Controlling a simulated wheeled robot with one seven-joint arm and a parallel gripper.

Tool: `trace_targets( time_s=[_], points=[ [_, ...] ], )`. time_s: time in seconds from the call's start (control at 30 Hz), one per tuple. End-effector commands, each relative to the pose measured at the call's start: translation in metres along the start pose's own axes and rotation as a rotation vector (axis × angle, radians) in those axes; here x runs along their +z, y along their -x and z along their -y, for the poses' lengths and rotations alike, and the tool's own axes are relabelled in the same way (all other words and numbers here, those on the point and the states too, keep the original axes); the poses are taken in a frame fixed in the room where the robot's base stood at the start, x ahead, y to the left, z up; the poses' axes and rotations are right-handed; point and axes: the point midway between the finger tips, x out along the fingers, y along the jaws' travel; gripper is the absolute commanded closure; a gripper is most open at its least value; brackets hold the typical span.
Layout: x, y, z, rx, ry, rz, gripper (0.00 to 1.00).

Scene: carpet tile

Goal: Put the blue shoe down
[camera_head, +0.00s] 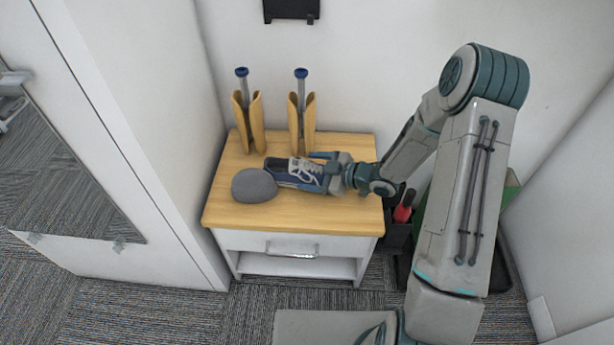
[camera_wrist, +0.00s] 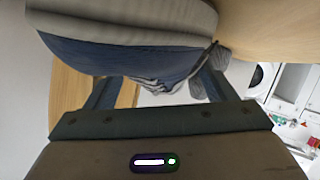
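The blue shoe (camera_head: 287,180), with grey laces and a pale sole, is over the top of a small wooden-topped cabinet (camera_head: 240,213). It appears to rest there, though any small gap beneath is hard to see. My gripper (camera_head: 324,170) reaches in from the right at the shoe's right end. In the wrist view the shoe (camera_wrist: 120,58) fills the upper left, with its sole toward the top. My gripper's fingers (camera_wrist: 157,88) are wide apart, with a pale gap between them. Their tips are hidden behind the shoe, so contact is not clear.
A grey rounded object (camera_head: 254,186) sits close to the shoe's left end. A dark bin with a red item (camera_head: 404,207) stands right of the cabinet. The cabinet's front left top is clear.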

Motion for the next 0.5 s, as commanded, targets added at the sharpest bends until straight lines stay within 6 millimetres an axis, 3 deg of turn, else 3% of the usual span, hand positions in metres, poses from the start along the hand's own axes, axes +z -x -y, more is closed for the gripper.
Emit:
trace_targets(
  time_s=[0.03, 0.13, 0.2, 0.5],
  points=[
    [-0.0001, 0.0001, 0.0001, 0.0, 0.0, 0.0, 0.38],
    [-0.0001, 0.0002, 0.0, 0.0, 0.0, 0.0, 0.65],
    [-0.0005, 0.0002, -0.0002, 0.0, 0.0, -0.001, 0.71],
    [-0.0041, 0.0016, -0.0016, 0.0, 0.001, -0.001, 0.71]
  ],
)
